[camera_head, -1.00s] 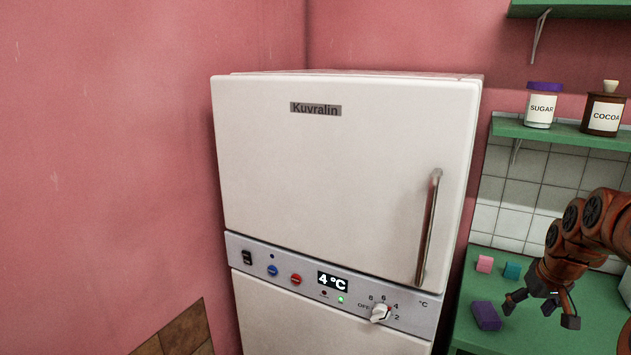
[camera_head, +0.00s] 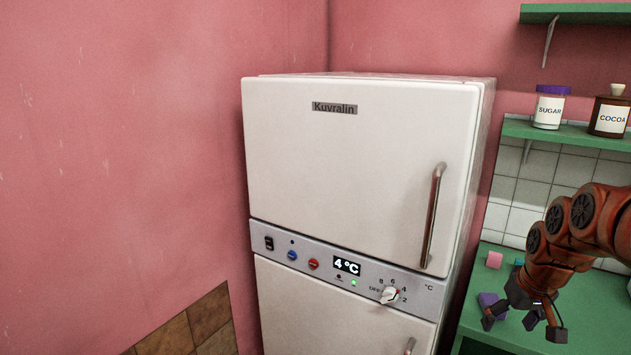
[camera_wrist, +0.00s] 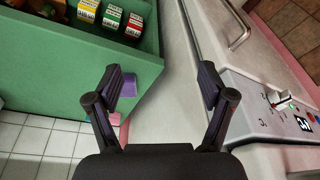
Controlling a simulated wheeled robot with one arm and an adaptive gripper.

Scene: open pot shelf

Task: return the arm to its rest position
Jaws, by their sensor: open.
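My arm comes in from the right edge of the head view, orange-brown with dark joints. My gripper (camera_head: 524,326) hangs at its end, fingers pointing down, in front of the green counter. In the wrist view my gripper (camera_wrist: 165,88) shows two dark fingers spread wide apart with nothing between them. Past the fingers lie the green counter unit and the white fridge side.
A white fridge (camera_head: 350,170) stands left of my arm, with a handle (camera_head: 433,215) and control panel. A purple block (camera_head: 487,299) and a pink block (camera_head: 494,259) sit on the green counter (camera_head: 480,329). Sugar (camera_head: 549,110) and cocoa (camera_head: 610,119) jars stand on a shelf.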

